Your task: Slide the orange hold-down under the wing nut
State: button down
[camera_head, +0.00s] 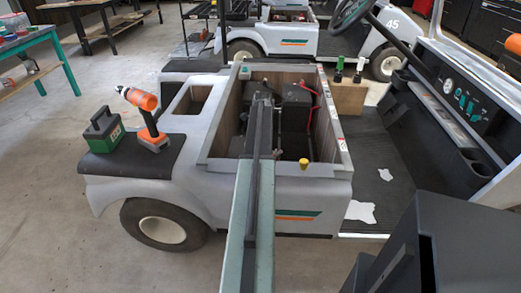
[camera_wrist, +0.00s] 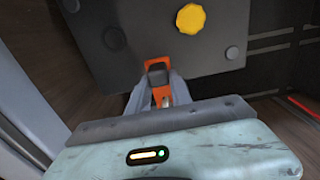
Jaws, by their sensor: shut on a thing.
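In the wrist view my gripper (camera_wrist: 159,84) is shut on the orange hold-down (camera_wrist: 158,64). The orange shows in front of and between the grey fingers, with a dark block in its middle. A yellow lobed knob (camera_wrist: 191,18), which looks like the wing nut, is on the dark plate ahead, up and to the right of the hold-down. The two look apart in the picture; their height difference cannot be told. In the head view my arm reaches into the cart's open compartment, and my gripper and the hold-down are hidden there.
The compartment wall (camera_head: 231,103) rises around dark battery-like boxes (camera_head: 297,105) with a red cable (camera_head: 327,84). A yellow cap (camera_head: 303,163) shows near the front rim. A drill (camera_head: 147,120) and green case (camera_head: 103,130) stand on the left deck, outside the compartment.

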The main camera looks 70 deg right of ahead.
jog(key=shift+s+d, duration=0.15)
jog(key=shift+s, duration=0.5)
jog(key=c, duration=1.1)
grip_release()
jog(key=shift+r, duration=0.1)
notch_tip(320, 180, up, 8)
jog(key=p, duration=0.7)
jog(key=shift+f+p, duration=0.2)
jog(key=shift+p, duration=0.2)
jog(key=shift+r, duration=0.1)
